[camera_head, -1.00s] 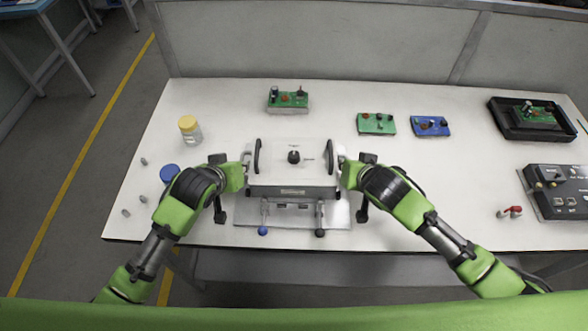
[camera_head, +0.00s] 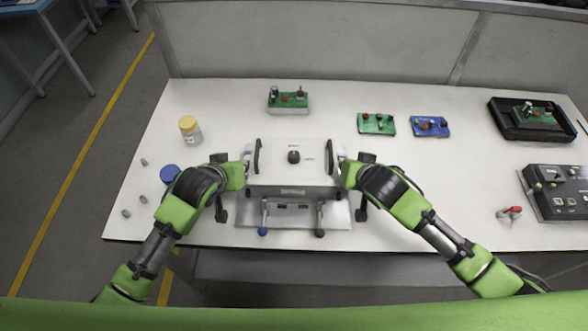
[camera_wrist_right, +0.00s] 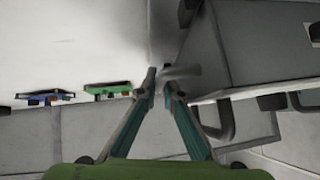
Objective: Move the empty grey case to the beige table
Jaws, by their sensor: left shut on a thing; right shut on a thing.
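A pale grey case (camera_head: 292,160) with black upright handles and a black knob on top is in the middle of the head view. It is over a metal base plate (camera_head: 247,213) near the table's front edge. My left gripper (camera_head: 245,168) is shut at the case's left side and my right gripper (camera_head: 341,168) at its right side. In the right wrist view, the right fingers (camera_wrist_right: 160,82) close together on a grey handle of the case (camera_wrist_right: 258,62). The case's inside is hidden. The table under it (camera_head: 420,180) is off-white.
A yellow-lidded jar (camera_head: 190,130) and a blue cap (camera_head: 170,173) are on the left. Green boards (camera_head: 288,101) (camera_head: 376,124) and a blue board (camera_head: 430,126) are behind. A black tray (camera_head: 502,125) and a dark control panel (camera_head: 560,192) are on the right. A grey partition (camera_head: 310,45) closes the back.

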